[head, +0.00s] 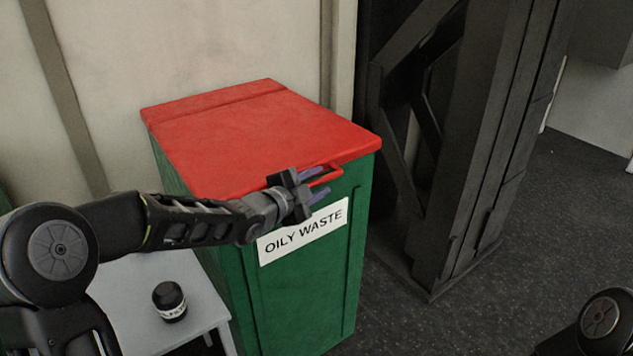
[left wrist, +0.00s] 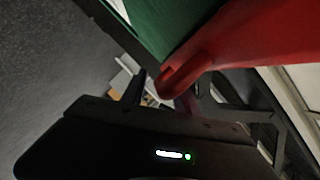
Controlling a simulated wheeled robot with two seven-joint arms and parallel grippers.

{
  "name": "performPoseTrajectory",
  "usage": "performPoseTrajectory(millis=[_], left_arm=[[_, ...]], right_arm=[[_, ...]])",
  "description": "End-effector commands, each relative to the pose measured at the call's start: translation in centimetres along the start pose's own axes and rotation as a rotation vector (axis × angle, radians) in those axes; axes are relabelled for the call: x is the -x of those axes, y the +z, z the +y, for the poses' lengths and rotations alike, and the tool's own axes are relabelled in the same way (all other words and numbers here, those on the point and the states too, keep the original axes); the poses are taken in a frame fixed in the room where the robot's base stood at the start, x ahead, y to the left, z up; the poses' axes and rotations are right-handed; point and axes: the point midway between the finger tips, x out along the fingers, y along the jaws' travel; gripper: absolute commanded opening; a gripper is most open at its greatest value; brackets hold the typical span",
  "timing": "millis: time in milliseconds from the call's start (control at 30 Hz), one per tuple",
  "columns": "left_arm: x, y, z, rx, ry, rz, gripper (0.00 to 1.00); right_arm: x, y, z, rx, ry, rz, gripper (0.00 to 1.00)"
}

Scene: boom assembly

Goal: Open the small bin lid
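The green bin (head: 310,290) has a red lid (head: 255,130) lying flat and closed on it. A red handle (head: 328,178) sticks out from the lid's front edge. My left gripper (head: 318,184) is at this handle, with its fingers apart, one above the other. In the left wrist view the tip of the red handle (left wrist: 178,82) shows between the fingers of the left gripper (left wrist: 162,94). I cannot tell whether they touch it. My right gripper is out of view; only part of my right arm shows at the lower right.
A white label (head: 303,233) reading OILY WASTE is on the bin's front. A pale low table (head: 140,290) with a dark jar (head: 169,302) stands left of the bin. A black steel column (head: 465,150) stands to the right. Dark floor (head: 560,220) is open beyond it.

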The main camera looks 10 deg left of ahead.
Motion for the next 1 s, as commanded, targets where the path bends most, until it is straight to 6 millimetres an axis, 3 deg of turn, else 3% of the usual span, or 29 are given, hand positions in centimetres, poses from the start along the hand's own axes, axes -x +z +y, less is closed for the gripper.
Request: performPoseTrajectory(millis=[200, 633, 1000], left_arm=[[0.02, 0.02, -0.02, 0.000, 0.000, 0.000, 0.34], [0.04, 0.03, -0.02, 0.000, 0.000, -0.001, 0.00], [0.04, 0.03, 0.00, 0.000, 0.000, -0.001, 0.00]], right_arm=[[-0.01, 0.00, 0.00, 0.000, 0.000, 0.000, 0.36], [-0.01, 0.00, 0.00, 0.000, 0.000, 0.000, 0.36], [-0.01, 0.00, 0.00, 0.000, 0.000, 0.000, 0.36]])
